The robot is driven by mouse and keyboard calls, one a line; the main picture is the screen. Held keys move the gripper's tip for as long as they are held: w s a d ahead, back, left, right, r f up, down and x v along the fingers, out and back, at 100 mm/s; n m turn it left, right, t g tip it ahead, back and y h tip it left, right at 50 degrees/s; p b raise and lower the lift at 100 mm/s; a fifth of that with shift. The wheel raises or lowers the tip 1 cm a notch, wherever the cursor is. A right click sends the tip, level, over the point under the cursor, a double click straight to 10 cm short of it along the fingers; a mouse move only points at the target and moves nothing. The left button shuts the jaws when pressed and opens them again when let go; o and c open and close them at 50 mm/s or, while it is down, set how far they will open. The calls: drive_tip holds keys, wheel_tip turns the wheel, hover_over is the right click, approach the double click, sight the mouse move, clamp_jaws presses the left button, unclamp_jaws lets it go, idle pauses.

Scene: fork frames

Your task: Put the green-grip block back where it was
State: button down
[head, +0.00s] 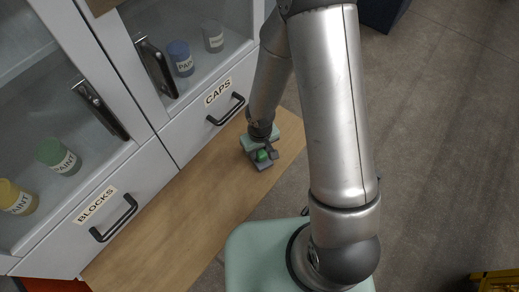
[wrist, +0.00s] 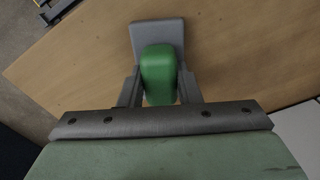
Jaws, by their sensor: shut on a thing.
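The green-grip block has a grey base and a rounded green grip. In the wrist view its green grip (wrist: 158,72) sits between the two fingers of my gripper (wrist: 159,88), which is shut on it. The grey base (wrist: 157,32) shows beyond the grip. In the head view the block (head: 262,156) is at the right end of the wooden worktop, under my gripper (head: 263,150). I cannot tell whether the base touches the wood. The drawer labelled BLOCKS (head: 98,208) and the drawer labelled CAPS (head: 221,93) are both shut.
The wooden worktop (head: 190,212) is bare left of the block. Glass-doored cabinets above the drawers hold paint jars: yellow (head: 18,198), green (head: 57,156), blue (head: 180,58) and grey (head: 213,37). Dark handles stick out from the cabinet front. Open floor (head: 440,130) lies to the right.

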drive_tip(key=shift+f, duration=0.15)
drive_tip(key=c, duration=1.1)
unclamp_jaws()
drive_tip(key=shift+o, duration=0.2)
wheel_tip(320, 180, up, 12)
drive_tip(key=p, duration=0.2)
drive_tip(key=s+d+r+m, duration=0.2)
drive_tip(key=s+d+r, duration=0.3)
drive_tip(key=r, duration=0.4)
drive_tip(key=s+d+r+m, duration=0.2)
drive_tip(key=s+d+r, duration=0.4)
drive_tip(key=s+r, duration=0.2)
drive_tip(key=shift+r+m+t, duration=0.3)
drive_tip(key=shift+r+m, duration=0.1)
drive_tip(key=shift+r, duration=0.05)
